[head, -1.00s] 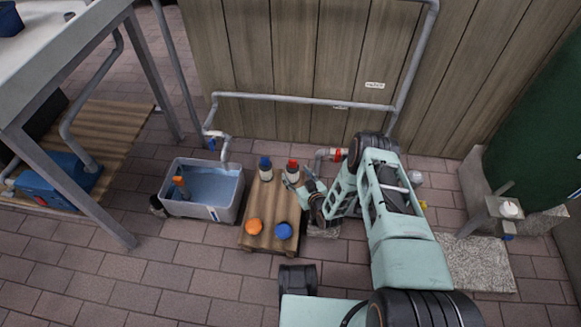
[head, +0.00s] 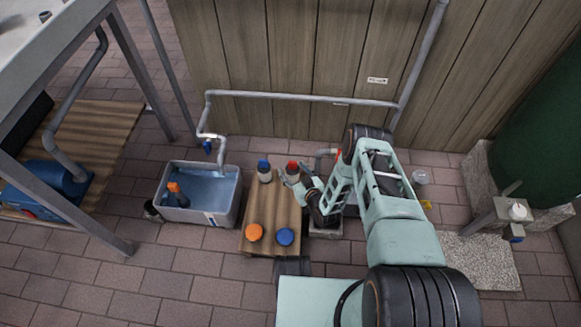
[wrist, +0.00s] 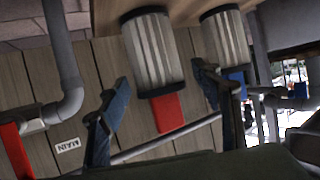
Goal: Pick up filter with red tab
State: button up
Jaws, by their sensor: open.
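The filter with the red tab (head: 292,167) stands at the back of a low wooden stand in the head view. In the wrist view this filter (wrist: 153,50) is a ribbed pale cylinder with dark end bands, and its red tab (wrist: 168,112) hangs below in the picture. My gripper (wrist: 165,98) is open, with one finger on each side of the filter in that picture. In the head view my gripper (head: 287,180) is right at the filter and partly covers it. I cannot tell whether the fingers touch it.
A filter with a blue tab (head: 264,172) stands just left on the wooden stand (head: 271,205). A water tub (head: 225,212) stands left. Grey pipes (head: 300,97) run along the wall behind.

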jog(key=shift+w+a+f, duration=0.1)
jog(key=shift+w, duration=0.1)
jog(key=c, duration=1.3)
